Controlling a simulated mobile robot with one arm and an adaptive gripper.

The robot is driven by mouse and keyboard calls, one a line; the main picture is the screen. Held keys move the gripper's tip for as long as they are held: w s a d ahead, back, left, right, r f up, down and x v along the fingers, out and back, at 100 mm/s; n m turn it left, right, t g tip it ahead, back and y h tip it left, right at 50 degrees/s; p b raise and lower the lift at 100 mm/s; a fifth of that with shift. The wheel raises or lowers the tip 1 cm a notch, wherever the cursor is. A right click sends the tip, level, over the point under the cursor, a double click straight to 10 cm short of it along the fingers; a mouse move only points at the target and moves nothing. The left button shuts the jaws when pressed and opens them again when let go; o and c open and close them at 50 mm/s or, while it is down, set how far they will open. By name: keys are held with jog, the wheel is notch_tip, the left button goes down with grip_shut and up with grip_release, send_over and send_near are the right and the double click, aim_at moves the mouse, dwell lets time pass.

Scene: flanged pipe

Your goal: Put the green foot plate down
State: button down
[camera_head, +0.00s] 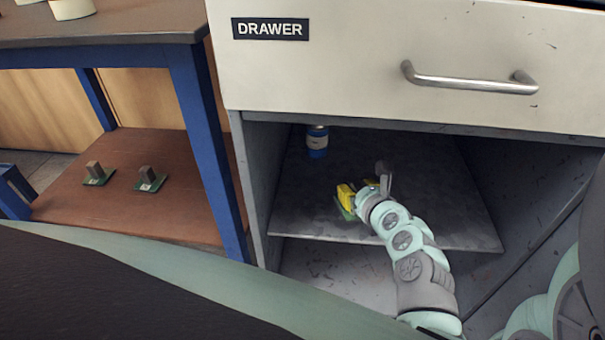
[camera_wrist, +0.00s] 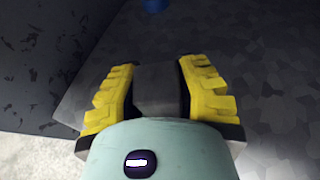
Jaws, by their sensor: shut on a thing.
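My gripper (camera_wrist: 158,88) has yellow-padded fingers that are shut on a grey block in the wrist view. The block is the upright of the green foot plate (camera_wrist: 158,84). In the head view my gripper (camera_head: 358,197) is inside the open cabinet bay, low over the grey shelf (camera_head: 440,215). A sliver of the plate's green base (camera_head: 345,211) shows below the yellow finger. I cannot tell whether the base touches the shelf. Most of the plate is hidden by my gripper and arm.
A blue and white can (camera_head: 317,143) stands further back on the shelf. The cabinet's side walls and the drawer (camera_head: 420,60) above bound the bay. Two similar green plates with blocks (camera_head: 97,174) (camera_head: 149,180) lie on the bench's lower shelf (camera_head: 120,215) at left. The shelf's right side is clear.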

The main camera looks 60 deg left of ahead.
jog(key=w+b, duration=0.1)
jog(key=w, duration=0.1)
jog(key=w+d+b, duration=0.1)
jog(key=w+b, duration=0.1)
jog(key=w+d+b, duration=0.1)
jog(key=w, duration=0.2)
jog(key=shift+w+d+f, duration=0.1)
jog(key=shift+d+f, duration=0.05)
jog(key=shift+f, duration=0.25)
notch_tip(320, 180, down, 4)
jog(key=b, duration=0.4)
jog(key=shift+r, duration=0.35)
jog(key=c, duration=0.7)
grip_release()
jog(key=shift+w+f, duration=0.1)
jog(key=shift+f, duration=0.1)
jog(key=shift+c, duration=0.2)
